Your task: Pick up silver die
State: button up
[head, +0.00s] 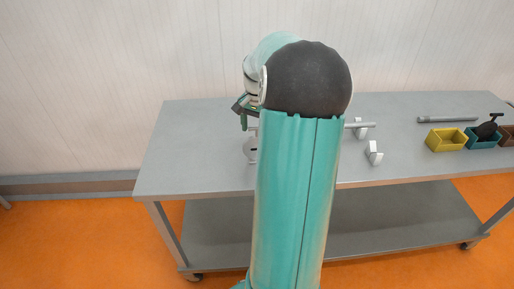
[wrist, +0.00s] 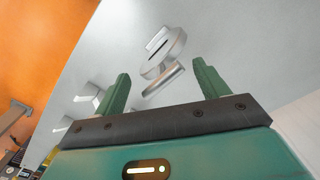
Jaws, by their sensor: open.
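The silver die appears to be the round, light grey piece (wrist: 172,53) lying on the table in the wrist view, with a slot or tab at its upper left and a straight bar across its lower side. In the head view, a pale disc (head: 249,149) on the table, partly hidden by my arm, looks like the same piece. My gripper (wrist: 162,68) is open, with its two green fingers apart. In the picture the die lies between and beyond the fingertips, and nothing is held. In the head view my gripper (head: 243,112) shows partly, left of my arm, above the table.
The grey table (head: 200,170) has free surface at its left. Right of my arm are a grey rod (head: 360,125) and a white block (head: 373,153). Further right lie a long grey rod (head: 447,119), a yellow bin (head: 446,141) and a teal bin (head: 483,141) with a dark tool (head: 488,128).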

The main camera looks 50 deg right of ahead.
aim_at(250, 146)
notch_tip(250, 146, down, 5)
jog(key=shift+d+r, duration=0.1)
jog(key=shift+r, duration=0.05)
grip_shut()
dwell(0.4)
